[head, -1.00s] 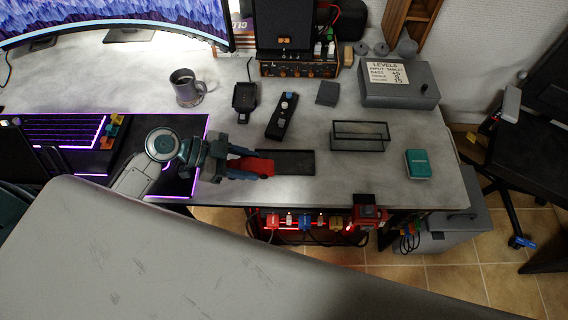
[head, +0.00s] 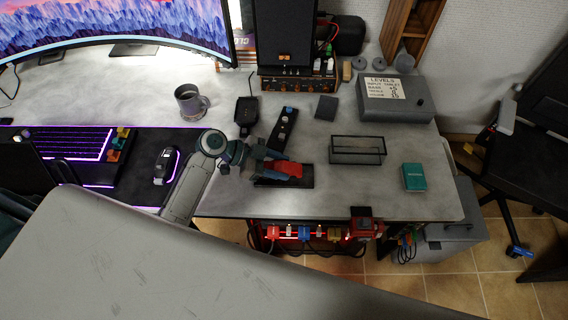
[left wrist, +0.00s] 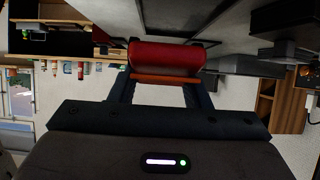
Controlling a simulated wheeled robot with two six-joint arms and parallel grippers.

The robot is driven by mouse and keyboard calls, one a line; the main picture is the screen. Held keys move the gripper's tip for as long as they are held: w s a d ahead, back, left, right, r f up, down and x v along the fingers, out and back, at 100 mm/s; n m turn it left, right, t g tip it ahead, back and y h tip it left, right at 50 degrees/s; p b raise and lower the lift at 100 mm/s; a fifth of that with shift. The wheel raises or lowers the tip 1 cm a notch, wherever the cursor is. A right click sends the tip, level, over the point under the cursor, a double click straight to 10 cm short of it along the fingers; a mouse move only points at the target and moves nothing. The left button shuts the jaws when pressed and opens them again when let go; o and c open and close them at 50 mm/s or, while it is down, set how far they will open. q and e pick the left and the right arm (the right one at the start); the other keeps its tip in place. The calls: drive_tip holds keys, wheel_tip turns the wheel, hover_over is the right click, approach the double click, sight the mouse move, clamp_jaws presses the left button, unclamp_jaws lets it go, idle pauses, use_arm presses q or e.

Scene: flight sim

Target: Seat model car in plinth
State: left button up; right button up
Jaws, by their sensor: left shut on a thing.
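The red model car (head: 288,168) is in my left gripper (head: 278,166), whose blue fingers are shut on it. In the left wrist view the car (left wrist: 166,57) shows as a red rounded body between the two fingers. The plinth appears to be the flat black base (head: 306,181) on the desk near its front edge. The car is over this base in the head view and covers part of it. I cannot tell whether the car touches the base. My right gripper is not in view.
A clear glass case (head: 358,150) stands right of the black base, and a teal box (head: 414,177) further right. A black remote-like device (head: 284,131) lies behind the gripper. A mug (head: 190,102) and mouse (head: 166,165) are to the left. Bare desk lies between the case and teal box.

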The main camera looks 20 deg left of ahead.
sight(284, 169)
use_arm(q)
drive_tip(key=shift+w+d, duration=0.35)
drive_tip(key=shift+w, duration=0.3)
drive_tip(key=shift+w+d+f+p, duration=0.2)
drive_tip(key=shift+f+p, duration=0.1)
drive_tip(key=shift+p, duration=0.2)
wheel_tip(284, 169, down, 2)
drive_tip(key=shift+f+p, duration=0.15)
drive_tip(key=shift+p, duration=0.35)
drive_tip(key=shift+a+f, duration=0.1)
drive_tip(key=shift+f, duration=0.35)
drive_tip(key=shift+f, duration=0.1)
drive_tip(key=o, duration=1.1)
